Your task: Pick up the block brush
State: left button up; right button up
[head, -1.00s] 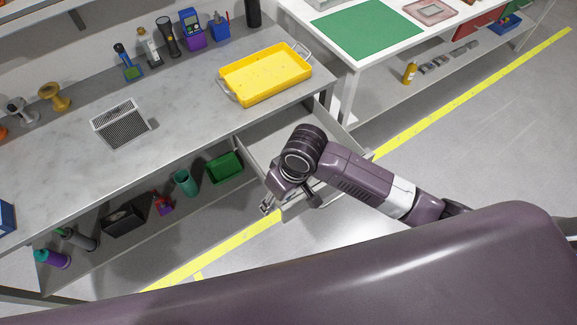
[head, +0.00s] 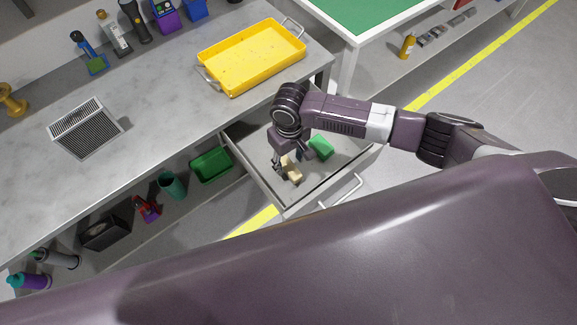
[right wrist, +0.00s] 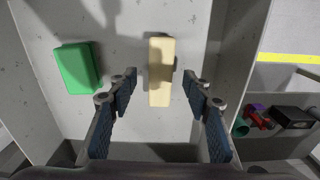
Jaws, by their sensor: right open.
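The block brush, a pale wooden block (head: 292,172), lies in the open drawer (head: 347,152). In the right wrist view the block (right wrist: 160,82) lies lengthwise on the drawer floor, with a dark edge showing at its right side. My right gripper (head: 293,160) is open and reaches down into the drawer over the block. In the right wrist view its fingertips (right wrist: 161,76) stand on either side of the block, with a gap on both sides. I cannot tell how far above the block they are. My left gripper is out of view.
A green block (right wrist: 78,68) lies in the drawer left of the brush in the right wrist view. The drawer walls stand close around. The workbench (head: 165,95) above bears a yellow tray (head: 250,58). A green bin (head: 210,166) sits on the shelf below.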

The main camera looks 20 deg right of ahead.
aim_at(289, 165)
notch_tip(289, 165, down, 3)
jog(key=shift+r, duration=0.2)
jog(key=shift+f, duration=0.5)
jog(key=c, duration=0.7)
grip_shut()
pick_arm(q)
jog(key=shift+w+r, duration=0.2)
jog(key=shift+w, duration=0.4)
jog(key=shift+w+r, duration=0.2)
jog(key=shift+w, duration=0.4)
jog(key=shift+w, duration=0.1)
pick_arm(e)
jog(key=shift+r, duration=0.1)
jog(key=shift+r, duration=0.55)
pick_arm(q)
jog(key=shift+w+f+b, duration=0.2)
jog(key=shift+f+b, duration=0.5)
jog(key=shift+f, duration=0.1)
pick_arm(e)
notch_tip(289, 165, up, 19)
